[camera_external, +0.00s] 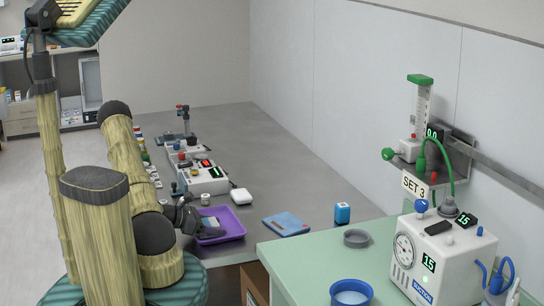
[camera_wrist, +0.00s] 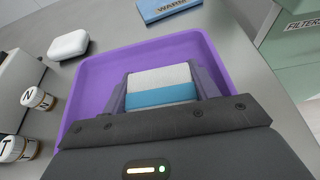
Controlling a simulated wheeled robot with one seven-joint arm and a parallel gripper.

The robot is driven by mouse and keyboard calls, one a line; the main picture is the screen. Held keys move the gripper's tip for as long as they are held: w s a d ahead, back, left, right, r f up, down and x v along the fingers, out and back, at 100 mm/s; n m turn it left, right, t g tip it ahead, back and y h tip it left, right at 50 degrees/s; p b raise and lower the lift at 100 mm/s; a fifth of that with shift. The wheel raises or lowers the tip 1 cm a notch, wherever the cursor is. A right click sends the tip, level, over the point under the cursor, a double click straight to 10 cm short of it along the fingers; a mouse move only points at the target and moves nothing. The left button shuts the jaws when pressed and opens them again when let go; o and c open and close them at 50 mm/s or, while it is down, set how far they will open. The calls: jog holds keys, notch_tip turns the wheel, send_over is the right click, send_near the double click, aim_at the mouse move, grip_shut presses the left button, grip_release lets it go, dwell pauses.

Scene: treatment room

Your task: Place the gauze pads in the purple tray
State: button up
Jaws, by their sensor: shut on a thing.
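The purple tray (camera_external: 233,229) lies on the grey counter near its front edge, and fills the middle of the wrist view (camera_wrist: 95,87). The gauze pads, a white block with a blue band (camera_wrist: 160,84), are held between the two fingers of my gripper (camera_wrist: 163,92). They appear over the tray's interior; I cannot tell whether they touch its floor. In the external view my gripper (camera_external: 204,223) is at the tray's left side, with the pads (camera_external: 211,222) small between its fingers.
A blue flat pack (camera_external: 286,224) lies right of the tray. A white rounded case (camera_external: 241,196) sits behind it. Small labelled jars (camera_wrist: 38,98) and a white device (camera_external: 207,178) stand to the left and behind. A green cabinet top (camera_external: 310,255) with a suction unit (camera_external: 440,255) is at right.

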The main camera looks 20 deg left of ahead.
jog(key=shift+f, duration=0.1)
jog(key=o, duration=0.9)
jog(key=shift+o, duration=0.2)
jog(key=shift+r, duration=0.2)
jog(key=v, duration=1.2)
jog(key=shift+f+b, duration=0.15)
jog(key=shift+b, duration=0.15)
